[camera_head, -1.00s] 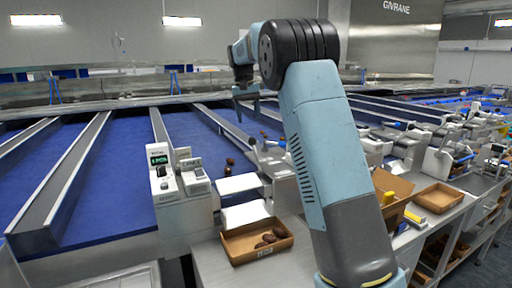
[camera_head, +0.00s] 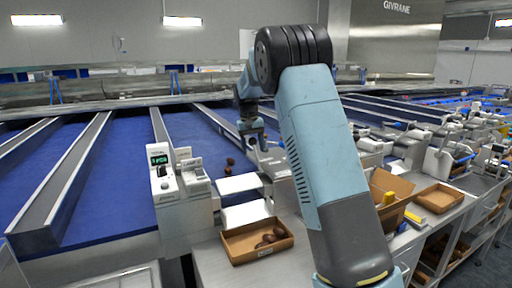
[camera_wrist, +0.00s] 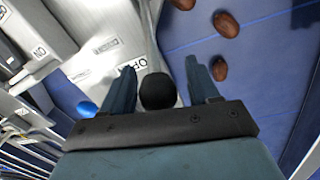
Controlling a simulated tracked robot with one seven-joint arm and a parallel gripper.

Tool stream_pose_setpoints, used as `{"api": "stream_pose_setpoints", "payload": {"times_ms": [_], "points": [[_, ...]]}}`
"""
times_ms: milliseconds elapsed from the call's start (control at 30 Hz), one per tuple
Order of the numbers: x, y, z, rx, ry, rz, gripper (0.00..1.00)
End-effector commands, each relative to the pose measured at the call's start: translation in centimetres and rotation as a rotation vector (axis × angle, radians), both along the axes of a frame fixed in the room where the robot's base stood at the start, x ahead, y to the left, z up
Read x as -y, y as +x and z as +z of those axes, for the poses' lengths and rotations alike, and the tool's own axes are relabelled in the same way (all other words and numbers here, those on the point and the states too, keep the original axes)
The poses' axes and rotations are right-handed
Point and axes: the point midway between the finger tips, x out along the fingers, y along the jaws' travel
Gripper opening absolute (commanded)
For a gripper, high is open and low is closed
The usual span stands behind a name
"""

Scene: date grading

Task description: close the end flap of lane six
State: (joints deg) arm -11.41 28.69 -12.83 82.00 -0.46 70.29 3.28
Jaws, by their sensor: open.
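My gripper (camera_head: 252,142) is low over the end of a blue lane, beside the grey metal housing (camera_head: 288,172), in the head view. In the wrist view my gripper (camera_wrist: 160,68) is open, with one finger on each side of a round black knob (camera_wrist: 158,91). I cannot tell whether the fingers touch it. A grey metal bar (camera_wrist: 150,38) runs up beyond the knob. A pale plate (camera_wrist: 98,60) beside it bears a partly hidden label that seems to read OPEN. Which part is the flap, and its position, I cannot tell.
Brown dates (camera_wrist: 219,69) lie on the blue belt (camera_wrist: 258,48) close to one finger. A cardboard tray (camera_head: 258,253) with dates stands in front. A display unit (camera_head: 164,168) is to the left. White chute plates (camera_head: 238,184) lie just below my gripper.

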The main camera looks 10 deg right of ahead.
Motion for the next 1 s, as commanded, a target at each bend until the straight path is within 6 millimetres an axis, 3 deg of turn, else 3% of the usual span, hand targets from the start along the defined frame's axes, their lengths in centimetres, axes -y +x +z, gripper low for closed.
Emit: {"api": "stream_pose_setpoints", "payload": {"times_ms": [233,833,1000], "points": [[0.04,0.01,-0.02,0.0,0.0,-0.001,0.59],[0.05,0.01,0.03,0.0,0.001,-0.001,0.02],[0.03,0.01,0.02,0.0,0.001,-0.001,0.0]]}}
